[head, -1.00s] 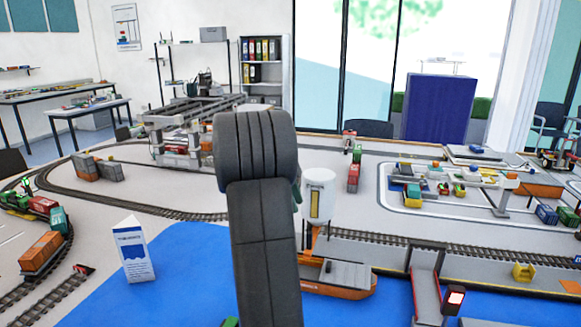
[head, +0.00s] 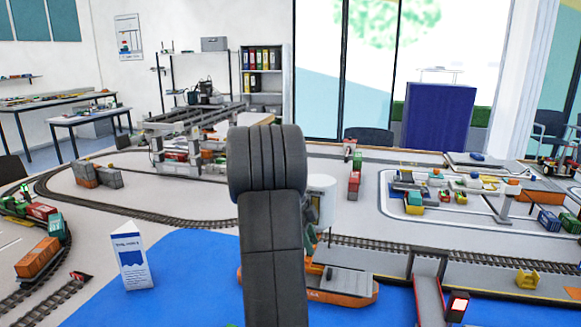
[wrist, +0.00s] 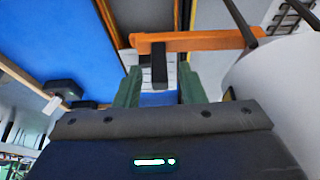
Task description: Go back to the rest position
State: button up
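My arm rises in the middle of the head view as a dark grey column and hides part of the layout behind it. My gripper shows in the wrist view (wrist: 160,88), with two green fingers apart and nothing seen held between them. A dark block under an orange beam (wrist: 195,41) shows beyond the gap; I cannot tell the distance. In the head view, a green part of my gripper (head: 311,238) seems to show just right of my arm, below a white cylinder (head: 324,200). That cylinder appears large at the right in the wrist view (wrist: 283,85).
An orange and grey ship (head: 345,284) lies on blue water (head: 190,268), partly behind my arm. A white folded card (head: 132,256) stands at left. A gantry crane (head: 185,130) stands behind left.

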jog(key=shift+r, duration=0.1)
jog(key=p+v, duration=0.2)
jog(key=v, duration=1.1)
jog(key=b+x, duration=0.2)
jog(key=x, duration=1.1)
jog(key=shift+f, duration=0.35)
jog(key=d+n, duration=0.1)
jog(key=d+n+t, duration=0.1)
jog(key=d+n, duration=0.1)
jog(key=d+n+t+b, duration=0.1)
jog(key=d+n, duration=0.1)
jog(key=shift+s+d+r, duration=0.1)
jog(key=shift+s+r, duration=0.05)
jog(key=shift+r, duration=0.15)
jog(key=w+d+n+t+y+p, duration=0.3)
jog(key=w+d+n+p, duration=0.5)
jog(key=n, duration=0.5)
jog(key=shift+d+p, duration=0.35)
jog(key=shift+p, duration=1)
